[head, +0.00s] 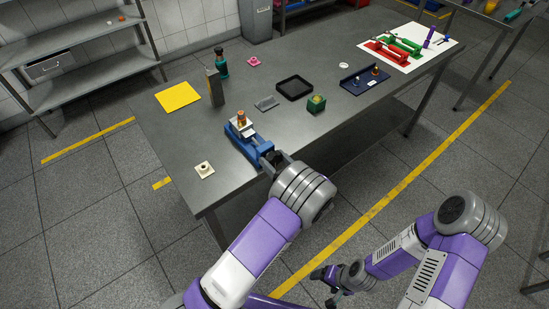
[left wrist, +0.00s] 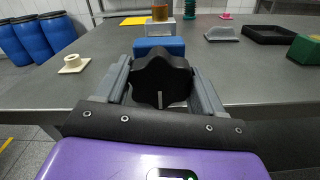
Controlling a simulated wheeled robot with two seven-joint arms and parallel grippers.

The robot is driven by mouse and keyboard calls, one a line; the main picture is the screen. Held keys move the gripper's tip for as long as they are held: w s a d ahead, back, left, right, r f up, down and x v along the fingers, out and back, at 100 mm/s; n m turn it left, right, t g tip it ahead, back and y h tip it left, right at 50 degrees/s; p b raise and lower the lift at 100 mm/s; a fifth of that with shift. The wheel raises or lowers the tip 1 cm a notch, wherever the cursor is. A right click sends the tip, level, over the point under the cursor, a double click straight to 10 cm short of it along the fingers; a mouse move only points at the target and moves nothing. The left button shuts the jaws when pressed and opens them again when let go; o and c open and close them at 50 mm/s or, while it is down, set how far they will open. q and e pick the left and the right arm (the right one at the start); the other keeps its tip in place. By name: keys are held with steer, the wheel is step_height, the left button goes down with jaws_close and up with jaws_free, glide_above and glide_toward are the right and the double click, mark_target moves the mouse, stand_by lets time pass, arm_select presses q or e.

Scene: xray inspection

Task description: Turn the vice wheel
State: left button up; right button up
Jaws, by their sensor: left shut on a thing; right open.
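The blue vice (head: 245,149) stands near the front left edge of the table, with a copper-coloured piece (head: 241,118) on a pale block at its top. The vice wheel (left wrist: 162,80) is a black lobed knob facing the left wrist camera. My left gripper (head: 274,161) reaches in over the table's front edge and is shut on the wheel, with one grey finger on each side of it. In the head view the gripper hides most of the wheel. My right gripper (head: 333,283) is open and empty, low over the floor in front of the table.
A cream flanged part (head: 204,170) lies left of the vice. A grey upright block (head: 215,88), green bottle (head: 221,64), yellow sheet (head: 178,97), grey wedge (head: 266,103), black tray (head: 295,88) and green box (head: 316,103) stand farther back.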

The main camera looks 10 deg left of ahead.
arm_select(q)
steer(key=m+p, duration=0.2)
steer(key=m, duration=0.1)
steer(key=shift+r+p, duration=0.2)
steer(key=shift+p, duration=0.15)
steer(key=shift+w+f+m+p, duration=0.1)
steer(key=shift+m+p, duration=0.9)
steer(key=shift+m, duration=0.8)
steer(key=o, duration=1)
steer(key=shift+f, duration=0.1)
steer(key=v, duration=0.7)
steer(key=shift+s+d, duration=0.2)
steer(key=shift+d, duration=0.1)
